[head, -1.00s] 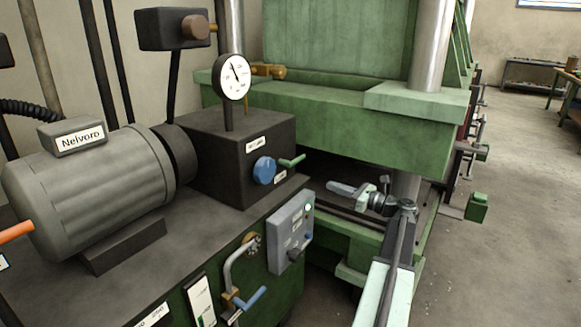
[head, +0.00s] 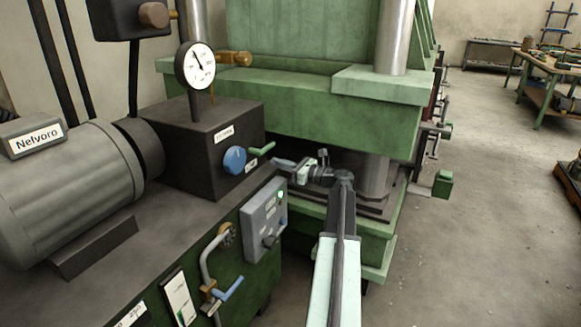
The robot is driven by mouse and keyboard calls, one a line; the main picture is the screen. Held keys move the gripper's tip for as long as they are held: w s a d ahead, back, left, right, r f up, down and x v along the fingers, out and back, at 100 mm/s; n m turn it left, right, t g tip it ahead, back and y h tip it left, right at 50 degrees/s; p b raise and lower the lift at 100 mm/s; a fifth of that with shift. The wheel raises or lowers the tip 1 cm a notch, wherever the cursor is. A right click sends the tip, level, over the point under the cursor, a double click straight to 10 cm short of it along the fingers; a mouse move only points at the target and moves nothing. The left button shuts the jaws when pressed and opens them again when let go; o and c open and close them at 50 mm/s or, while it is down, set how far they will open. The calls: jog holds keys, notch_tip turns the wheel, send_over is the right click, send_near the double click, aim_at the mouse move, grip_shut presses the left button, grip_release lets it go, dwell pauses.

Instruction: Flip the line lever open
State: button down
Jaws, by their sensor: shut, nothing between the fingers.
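A blue lever (head: 229,289) sits on the bent pipe at the front of the green power unit, slanting up to the right. A green lever (head: 262,149) sticks out to the right from the dark block, beside a blue knob (head: 235,160). I cannot tell from labels which is the line lever. My gripper (head: 280,163) is shut and empty. In the picture its tips lie just right of and below the green lever; whether they touch it I cannot tell. It is well above and right of the blue lever.
A grey control box (head: 264,219) stands on the unit's front, below my gripper. A gauge (head: 195,66) rises over the dark block (head: 190,145). The big green press (head: 300,110) stands behind. Open floor (head: 480,240) lies to the right.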

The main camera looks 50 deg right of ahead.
notch_tip(320, 180, up, 4)
jog(key=shift+w+f+p, duration=0.15)
jog(key=shift+f+p, duration=0.1)
jog(key=shift+p, duration=0.7)
jog(key=shift+w+a, duration=0.1)
jog(key=shift+r, duration=0.15)
